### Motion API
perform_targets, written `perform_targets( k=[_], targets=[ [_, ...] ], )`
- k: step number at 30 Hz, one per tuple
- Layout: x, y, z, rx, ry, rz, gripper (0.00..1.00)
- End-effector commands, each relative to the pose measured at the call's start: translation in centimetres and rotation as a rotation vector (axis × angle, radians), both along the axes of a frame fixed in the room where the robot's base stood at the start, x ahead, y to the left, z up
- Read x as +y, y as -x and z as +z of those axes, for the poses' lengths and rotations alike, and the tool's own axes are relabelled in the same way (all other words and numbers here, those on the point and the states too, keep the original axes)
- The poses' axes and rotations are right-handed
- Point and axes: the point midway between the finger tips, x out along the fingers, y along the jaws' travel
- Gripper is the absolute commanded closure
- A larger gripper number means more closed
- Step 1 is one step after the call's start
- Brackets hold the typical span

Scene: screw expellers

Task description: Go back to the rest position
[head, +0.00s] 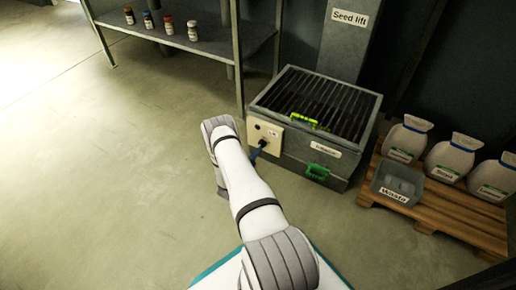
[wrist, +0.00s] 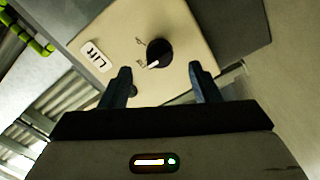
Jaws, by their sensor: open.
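My gripper (wrist: 160,85) is open and empty in the wrist view. Its two dark fingers point at a cream control panel (wrist: 115,35) labelled "Lift". A black rotary knob (wrist: 159,53) with a white pointer mark sits on the panel, just beyond and between the fingertips; I see no contact. In the head view my arm reaches forward to the same control panel (head: 264,134), on the left front of the grated metal box below the "Seed lift" column. There, my gripper (head: 258,149) shows only as a small dark-blue part beside the panel.
The grated box (head: 318,105) has a green handle on top and another on its front. At right, a wooden pallet (head: 440,215) carries several white sacks and a grey bin (head: 397,185). A metal shelf (head: 180,32) with small bottles stands behind. The floor (head: 80,170) at left is clear.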

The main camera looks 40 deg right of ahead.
Motion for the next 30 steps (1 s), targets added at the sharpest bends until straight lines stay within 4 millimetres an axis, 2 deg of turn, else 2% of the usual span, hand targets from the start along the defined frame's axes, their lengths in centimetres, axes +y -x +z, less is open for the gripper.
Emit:
perform_targets(
  k=[1, 6, 23, 26, 29, 30],
  targets=[
    [0.8, 0.2, 0.2, 0.001, -0.001, 0.004, 0.43],
    [2.2, 0.8, 0.1, 0.0, 0.0, 0.002, 0.43],
    [2.3, 0.9, 0.0, -0.001, 0.0, 0.0, 0.43],
    [2.4, 0.2, 1.2, -0.013, -0.018, 0.01, 0.43],
    [2.6, -2.0, 4.3, -0.044, -0.08, 0.039, 0.43],
    [2.8, -3.2, 6.0, -0.061, -0.119, 0.059, 0.43]
  ],
)
